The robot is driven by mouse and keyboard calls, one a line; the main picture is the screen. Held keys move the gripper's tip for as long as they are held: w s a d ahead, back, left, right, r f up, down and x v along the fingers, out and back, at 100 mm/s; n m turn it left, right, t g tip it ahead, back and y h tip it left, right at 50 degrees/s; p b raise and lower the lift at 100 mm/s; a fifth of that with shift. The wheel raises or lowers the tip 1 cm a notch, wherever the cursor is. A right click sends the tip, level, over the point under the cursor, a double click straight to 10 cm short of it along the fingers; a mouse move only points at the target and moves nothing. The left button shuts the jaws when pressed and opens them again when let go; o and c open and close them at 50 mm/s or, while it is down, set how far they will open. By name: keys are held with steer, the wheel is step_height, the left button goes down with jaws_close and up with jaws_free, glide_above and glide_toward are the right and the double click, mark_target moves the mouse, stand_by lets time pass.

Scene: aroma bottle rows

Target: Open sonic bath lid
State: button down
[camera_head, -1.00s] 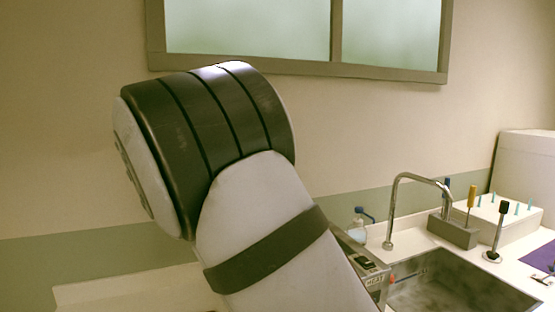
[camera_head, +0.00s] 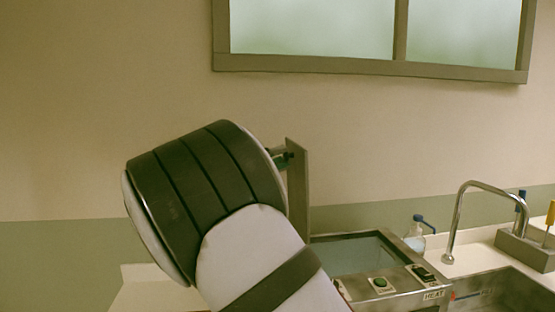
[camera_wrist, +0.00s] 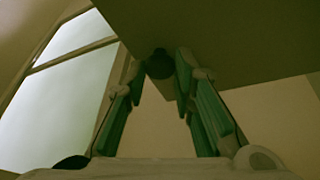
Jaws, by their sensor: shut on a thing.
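The sonic bath (camera_head: 400,302) is a metal box with a green button and a HEAT label, left of the sink in the head view. Its lid (camera_head: 299,195) stands upright at the left of the bath, seen nearly edge-on, and the basin (camera_head: 352,252) is uncovered. My gripper (camera_wrist: 159,72) has its green fingers on either side of a dark round knob (camera_wrist: 159,62) on the lid and is shut on it. In the head view my arm hides most of the gripper; only a dark green part shows beside the lid. The lid's underside is out of view.
A soap bottle (camera_head: 416,236) stands behind the bath. A curved tap (camera_head: 460,215) and a sink (camera_head: 490,292) are to the right, with a tool block (camera_head: 528,247) beyond. A wall and window (camera_head: 460,70) are behind.

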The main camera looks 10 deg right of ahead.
steer(key=c, duration=1.3)
jaws_free()
steer(key=shift+c, duration=0.2)
steer(key=v, duration=1.2)
steer(key=shift+f, duration=0.15)
